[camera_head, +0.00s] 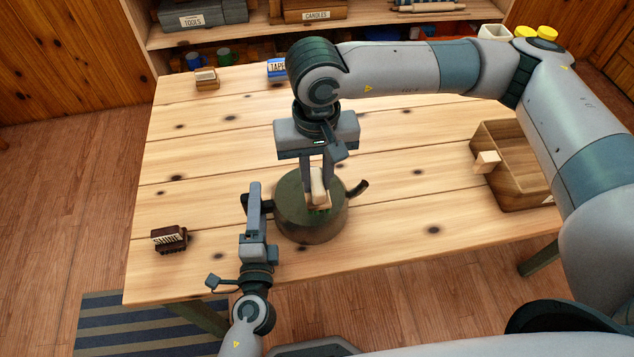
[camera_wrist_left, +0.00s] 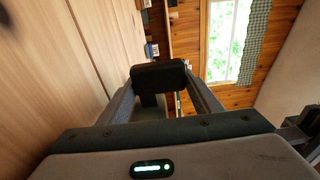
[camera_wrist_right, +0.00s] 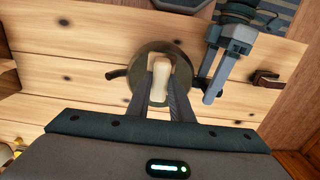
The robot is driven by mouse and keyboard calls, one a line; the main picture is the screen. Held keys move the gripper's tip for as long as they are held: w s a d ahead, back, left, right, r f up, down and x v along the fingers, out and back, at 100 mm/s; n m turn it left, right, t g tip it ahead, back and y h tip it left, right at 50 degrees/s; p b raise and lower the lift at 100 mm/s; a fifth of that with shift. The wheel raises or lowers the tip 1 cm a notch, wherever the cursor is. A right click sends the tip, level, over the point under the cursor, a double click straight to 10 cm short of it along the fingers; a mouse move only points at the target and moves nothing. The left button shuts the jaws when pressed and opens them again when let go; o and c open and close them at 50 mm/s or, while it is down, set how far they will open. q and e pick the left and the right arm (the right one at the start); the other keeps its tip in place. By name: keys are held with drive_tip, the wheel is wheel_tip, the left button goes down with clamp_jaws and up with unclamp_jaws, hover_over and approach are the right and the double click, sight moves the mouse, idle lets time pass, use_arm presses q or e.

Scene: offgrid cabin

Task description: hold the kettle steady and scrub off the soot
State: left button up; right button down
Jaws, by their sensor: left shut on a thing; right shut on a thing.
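The dark grey-green kettle (camera_head: 290,222) stands on the wooden table, its spout (camera_head: 357,189) to the right and its black handle to the left. My left gripper (camera_head: 256,203) is shut on that handle (camera_wrist_left: 158,74), which fills the gap between its fingers in the left wrist view. My right gripper (camera_head: 318,188) points down over the kettle, shut on a pale wooden scrubber (camera_head: 319,198) with a little green at its lower edge. The scrubber is at the kettle's top; whether it touches is hard to tell. It also shows in the right wrist view (camera_wrist_right: 161,72).
A dark brush labelled STOVE (camera_head: 169,239) lies at the table's left front. A small brush (camera_head: 206,79) and a blue box (camera_head: 277,70) stand at the back. A wooden crate (camera_head: 520,190) is at the right. Bare table (camera_head: 420,200) lies between kettle and crate.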

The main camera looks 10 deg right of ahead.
use_arm(q)
drive_tip(key=shift+s+f, duration=0.1)
drive_tip(key=shift+f, duration=0.25)
use_arm(e)
drive_tip(key=shift+r, duration=0.25)
drive_tip(key=shift+r, duration=1.5)
use_arm(q)
drive_tip(key=o, duration=1.7)
drive_tip(key=shift+c, duration=0.2)
drive_tip(key=shift+w+r, duration=0.1)
drive_tip(key=shift+w, duration=0.1)
use_arm(e)
drive_tip(key=shift+w, duration=0.15)
